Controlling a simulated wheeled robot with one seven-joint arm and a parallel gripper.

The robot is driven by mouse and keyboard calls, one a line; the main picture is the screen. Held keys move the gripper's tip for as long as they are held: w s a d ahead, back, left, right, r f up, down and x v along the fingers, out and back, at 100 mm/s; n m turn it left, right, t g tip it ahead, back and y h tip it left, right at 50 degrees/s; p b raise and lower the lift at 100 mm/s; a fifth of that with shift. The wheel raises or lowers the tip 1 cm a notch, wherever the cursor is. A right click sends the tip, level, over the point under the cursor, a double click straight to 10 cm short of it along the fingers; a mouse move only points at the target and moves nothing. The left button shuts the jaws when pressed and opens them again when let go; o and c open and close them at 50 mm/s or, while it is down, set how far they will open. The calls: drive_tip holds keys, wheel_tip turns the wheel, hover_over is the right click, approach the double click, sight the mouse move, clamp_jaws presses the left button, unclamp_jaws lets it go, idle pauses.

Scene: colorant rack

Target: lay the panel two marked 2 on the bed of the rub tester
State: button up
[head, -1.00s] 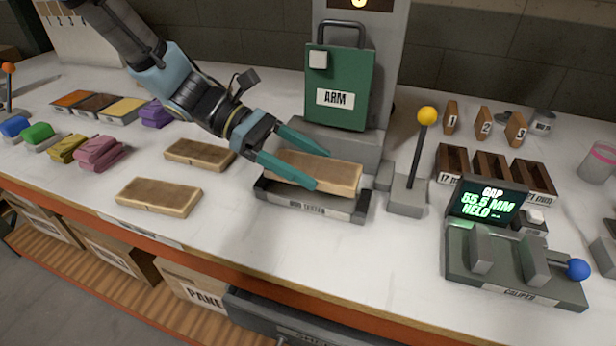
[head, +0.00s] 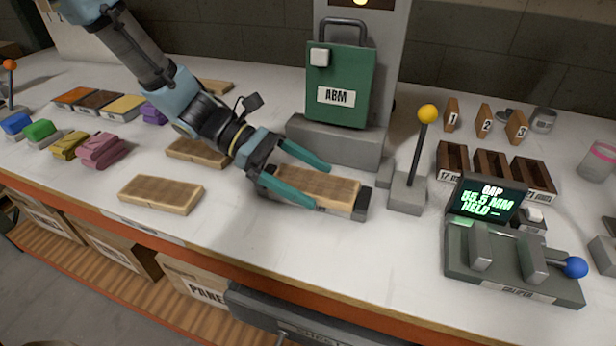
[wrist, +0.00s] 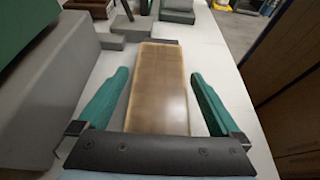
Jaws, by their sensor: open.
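A tan wooden panel (head: 318,186) lies on the dark bed of the rub tester (head: 345,211), under the green block marked ABM. No number shows on its visible face. My gripper (head: 308,184) is open, with one teal finger along each long side of the panel. In the wrist view the panel (wrist: 160,88) lies lengthwise between the two fingers, with a gap on each side. My gripper hides the left end of the bed.
Two similar panels lie left, one near the front edge (head: 160,193) and one partly behind my arm (head: 198,153). A lever with a yellow knob (head: 427,114) stands close right of the bed. The caliper (head: 515,265) is further right. The counter in front is clear.

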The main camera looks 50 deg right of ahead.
drive_tip(key=shift+r, duration=0.1)
drive_tip(key=b+v, duration=0.2)
drive_tip(key=v, duration=1)
drive_tip(key=shift+b, duration=0.3)
